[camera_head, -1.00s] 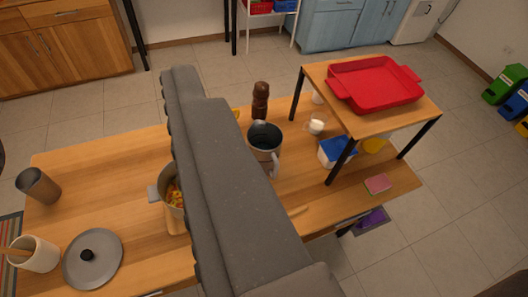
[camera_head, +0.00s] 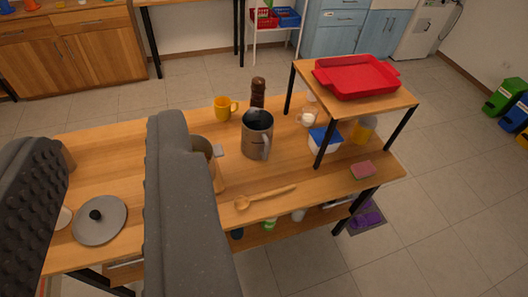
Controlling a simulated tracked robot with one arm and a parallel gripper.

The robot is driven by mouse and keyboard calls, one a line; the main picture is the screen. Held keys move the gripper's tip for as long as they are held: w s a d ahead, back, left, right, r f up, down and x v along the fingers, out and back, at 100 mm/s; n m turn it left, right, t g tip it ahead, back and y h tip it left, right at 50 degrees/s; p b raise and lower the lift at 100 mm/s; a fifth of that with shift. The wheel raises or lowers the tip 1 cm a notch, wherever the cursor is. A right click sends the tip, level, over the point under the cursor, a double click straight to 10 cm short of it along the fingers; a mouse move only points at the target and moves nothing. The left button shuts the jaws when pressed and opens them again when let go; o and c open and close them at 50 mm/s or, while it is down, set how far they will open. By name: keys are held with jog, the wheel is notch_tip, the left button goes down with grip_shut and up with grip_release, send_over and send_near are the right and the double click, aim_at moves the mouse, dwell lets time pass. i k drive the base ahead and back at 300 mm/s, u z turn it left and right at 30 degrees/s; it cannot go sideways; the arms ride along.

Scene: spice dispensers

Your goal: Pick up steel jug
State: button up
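The right-hand finger hides part of a pot (camera_head: 203,147).
A dark pepper mill (camera_head: 258,93) stands right behind the jug, and a yellow mug (camera_head: 223,109) behind left. A wooden spoon (camera_head: 265,197) lies in front. A raised shelf with a red tray (camera_head: 356,78) stands right. A grey lid (camera_head: 99,220) lies left.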

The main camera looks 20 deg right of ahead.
aim_at(257, 123)
jog(key=z, duration=0.45)
jog(key=i, duration=1.25)
jog(key=u, duration=0.4)
